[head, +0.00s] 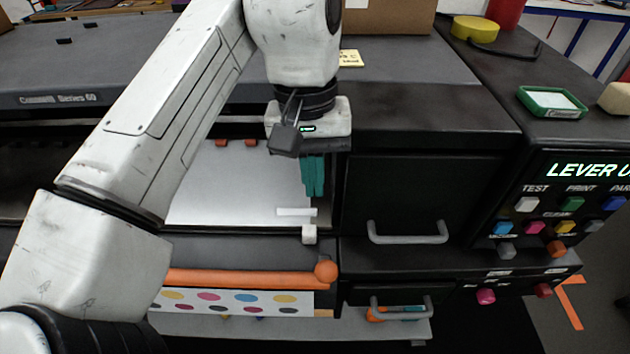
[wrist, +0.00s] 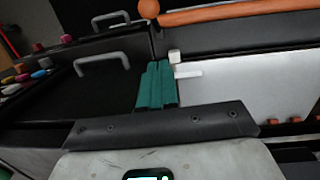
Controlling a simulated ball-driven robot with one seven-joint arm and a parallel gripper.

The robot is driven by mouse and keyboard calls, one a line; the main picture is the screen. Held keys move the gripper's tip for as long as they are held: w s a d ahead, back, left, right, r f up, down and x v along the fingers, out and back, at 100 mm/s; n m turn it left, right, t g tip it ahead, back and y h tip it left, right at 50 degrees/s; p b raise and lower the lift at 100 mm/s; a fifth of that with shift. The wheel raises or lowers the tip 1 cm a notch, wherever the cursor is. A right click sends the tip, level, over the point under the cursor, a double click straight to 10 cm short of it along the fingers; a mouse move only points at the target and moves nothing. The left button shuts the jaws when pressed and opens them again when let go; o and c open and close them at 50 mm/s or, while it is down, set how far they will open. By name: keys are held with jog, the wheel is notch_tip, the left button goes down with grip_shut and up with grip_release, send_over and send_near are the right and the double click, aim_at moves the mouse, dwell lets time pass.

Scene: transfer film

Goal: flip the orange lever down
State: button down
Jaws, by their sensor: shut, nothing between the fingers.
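The orange lever (head: 240,279) is a long horizontal bar with a round orange ball at its right end, along the front of the machine in the head view. The lever also shows along the top of the wrist view (wrist: 230,14), its ball at the left. My gripper (head: 313,196) has teal fingers pointing down, closed together and empty, above and behind the ball, apart from the lever. In the wrist view the teal fingers (wrist: 157,68) lie below the lever, with a gap between. My arm hides part of the lever's left side in the head view.
A white panel (head: 225,190) lies behind the lever, with a small white block (head: 309,234) near my fingers. Right of it are a dark drawer with a grey handle (head: 408,238) and a button panel whose cut-off display (head: 588,170) reads "LEVER U". A colour-dot strip (head: 235,301) lies below the lever.

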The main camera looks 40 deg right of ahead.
aim_at(325, 268)
jog(key=shift+s+a+f+p, duration=0.15)
jog(key=shift+s+f, duration=0.5)
jog(key=shift+f, duration=0.95)
jog(key=shift+s+a+f+p, duration=0.2)
jog(key=shift+s+f, duration=0.45)
jog(key=shift+f, duration=1)
jog(key=shift+s+a+f+b, duration=0.1)
jog(key=shift+s+a+f, duration=0.15)
jog(key=shift+s+f, duration=0.9)
jog(key=shift+w+f, duration=0.55)
